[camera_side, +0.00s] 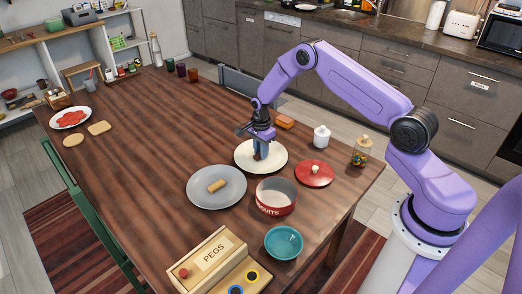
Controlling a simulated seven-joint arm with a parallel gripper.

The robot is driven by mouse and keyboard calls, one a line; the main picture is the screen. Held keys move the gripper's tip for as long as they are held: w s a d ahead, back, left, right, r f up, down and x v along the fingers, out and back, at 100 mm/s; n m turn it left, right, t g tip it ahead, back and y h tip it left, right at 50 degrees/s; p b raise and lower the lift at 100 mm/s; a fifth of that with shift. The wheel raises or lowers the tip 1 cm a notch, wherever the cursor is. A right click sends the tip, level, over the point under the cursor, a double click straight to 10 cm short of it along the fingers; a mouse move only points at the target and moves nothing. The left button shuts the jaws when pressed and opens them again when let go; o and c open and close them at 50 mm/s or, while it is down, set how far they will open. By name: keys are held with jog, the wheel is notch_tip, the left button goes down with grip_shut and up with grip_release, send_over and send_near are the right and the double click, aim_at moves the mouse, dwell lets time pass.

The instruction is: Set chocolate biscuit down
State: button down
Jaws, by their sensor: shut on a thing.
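My gripper (260,153) points down over the cream plate (275,163) near the middle right of the table. It is shut on a small, dark brown piece, which I take to be the chocolate biscuit; the fingers hide most of it. The held piece is low over the plate, and I cannot tell whether it touches. A grey plate (204,198) in front and to the left holds a tan, stick-shaped piece (217,186).
A red-banded pot (276,207), red lid (314,172), teal bowl (284,243) and PEGS box (208,260) stand close by. A white jar (321,136), glass jar (361,151) and orange block (285,122) stand behind. The table's left middle is clear.

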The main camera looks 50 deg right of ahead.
jog(key=shift+f, duration=0.1)
jog(key=c, duration=0.9)
grip_release()
jog(key=shift+c, duration=0.2)
notch_tip(320, 180, up, 12)
jog(key=shift+r, duration=0.2)
